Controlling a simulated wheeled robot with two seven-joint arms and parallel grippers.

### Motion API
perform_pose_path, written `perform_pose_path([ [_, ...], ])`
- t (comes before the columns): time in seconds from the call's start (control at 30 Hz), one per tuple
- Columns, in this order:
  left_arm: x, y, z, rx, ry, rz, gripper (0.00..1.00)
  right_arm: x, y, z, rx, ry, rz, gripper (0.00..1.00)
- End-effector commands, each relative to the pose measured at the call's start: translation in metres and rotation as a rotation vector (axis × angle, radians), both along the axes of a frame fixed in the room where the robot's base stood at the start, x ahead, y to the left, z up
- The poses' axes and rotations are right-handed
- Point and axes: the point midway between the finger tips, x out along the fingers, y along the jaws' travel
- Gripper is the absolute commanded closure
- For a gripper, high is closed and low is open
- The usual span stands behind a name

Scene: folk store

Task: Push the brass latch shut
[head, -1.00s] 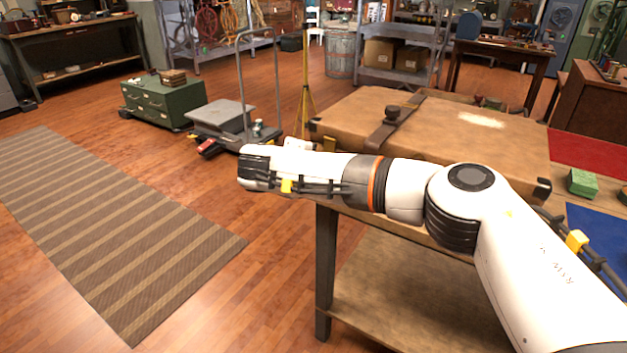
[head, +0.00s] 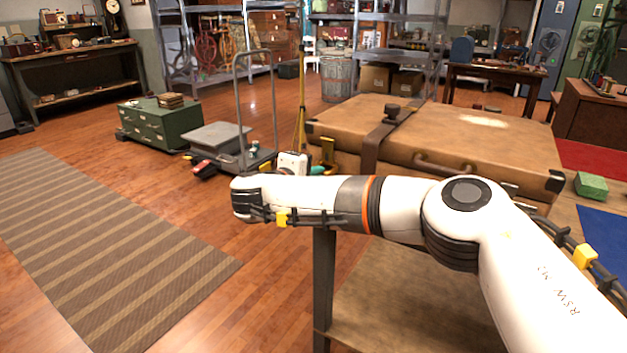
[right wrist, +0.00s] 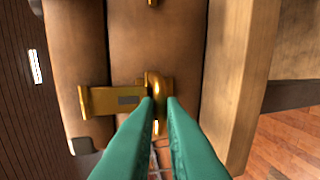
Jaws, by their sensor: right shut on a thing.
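The brown leather suitcase (head: 455,122) lies closed on the wooden table. A brass latch (head: 328,152) shows on its front left in the head view. In the right wrist view the latch (right wrist: 110,99) has a flat brass plate with a slot and a raised, rounded piece beside it. My right gripper (right wrist: 160,99) has green fingers with a narrow gap between them, shut on the raised part of the latch. In the head view my right gripper (head: 318,170) is partly hidden behind my forearm. My left gripper is not in view.
The suitcase has a leather strap (head: 378,140) and a front handle (head: 450,167). A green box (head: 591,185) and a blue mat (head: 606,232) lie to the right on the table. A trolley (head: 230,150) stands on the floor at left. A striped rug (head: 110,250) lies nearby.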

Motion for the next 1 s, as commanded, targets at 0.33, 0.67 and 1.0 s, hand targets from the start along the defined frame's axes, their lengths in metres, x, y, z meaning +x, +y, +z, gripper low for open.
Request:
perform_pose_path([
  [0.33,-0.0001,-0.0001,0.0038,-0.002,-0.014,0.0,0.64,0.0006,-0.0003,-0.0011,-0.008,-0.011,0.001,1.0],
  [0.67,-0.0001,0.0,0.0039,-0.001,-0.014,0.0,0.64,0.0007,-0.0005,-0.0011,-0.008,-0.011,0.001,0.81],
  [1.0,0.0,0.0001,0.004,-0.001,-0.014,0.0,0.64,0.0005,-0.0003,-0.001,-0.009,-0.011,0.0,0.68],
])
